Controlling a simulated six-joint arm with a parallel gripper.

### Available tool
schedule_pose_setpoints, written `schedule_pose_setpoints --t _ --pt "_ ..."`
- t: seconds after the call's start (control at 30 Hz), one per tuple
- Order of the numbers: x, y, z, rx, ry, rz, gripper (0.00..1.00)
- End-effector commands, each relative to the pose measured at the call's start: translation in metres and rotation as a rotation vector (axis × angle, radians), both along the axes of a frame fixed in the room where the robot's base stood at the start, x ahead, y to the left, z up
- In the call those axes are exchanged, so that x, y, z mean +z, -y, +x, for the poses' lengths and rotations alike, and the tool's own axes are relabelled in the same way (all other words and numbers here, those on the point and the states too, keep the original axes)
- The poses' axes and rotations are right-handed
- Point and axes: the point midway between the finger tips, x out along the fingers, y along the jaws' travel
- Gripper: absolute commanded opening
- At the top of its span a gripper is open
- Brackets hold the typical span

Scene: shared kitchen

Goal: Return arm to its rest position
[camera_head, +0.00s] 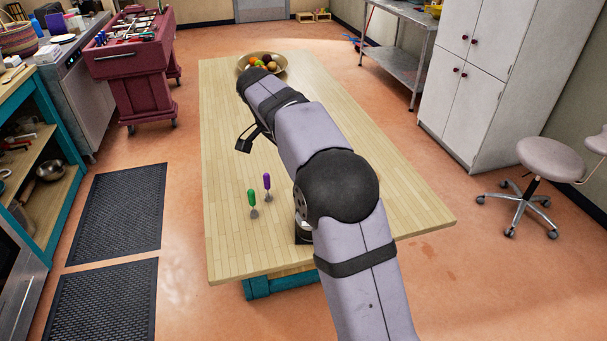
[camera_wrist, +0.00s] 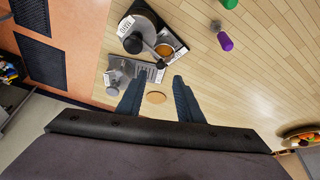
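My arm (camera_head: 320,140) reaches up and forward over the wooden table (camera_head: 235,240), bent at its dark elbow. My gripper (camera_wrist: 155,84) shows in the wrist view with its two dark fingers apart and nothing held between them. A small round tan disc (camera_wrist: 156,97) shows beyond the gap between the fingers, on the table. In the head view the fingers cannot be made out clearly at the arm's far end.
A green-handled tool (camera_head: 252,198) and a purple-handled tool (camera_head: 267,182) are on the table left of my arm. A fruit bowl (camera_head: 275,74) sits at the far end. Dark and metal equipment (camera_wrist: 140,35) shows in the wrist view, mostly hidden by my arm in the head view.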

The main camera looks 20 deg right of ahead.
Motion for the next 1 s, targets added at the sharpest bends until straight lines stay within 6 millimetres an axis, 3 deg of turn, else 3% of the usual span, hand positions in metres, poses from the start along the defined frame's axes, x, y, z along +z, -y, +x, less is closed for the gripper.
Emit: schedule_pose_setpoints --t 0.67,0.87,1.0 --pt "0.003 0.004 -0.005 0.041 -0.010 0.011 0.33" --pt "-0.003 0.019 -0.025 0.211 -0.038 0.057 0.33" --pt "-0.013 0.029 -0.052 0.383 -0.046 0.094 0.33"
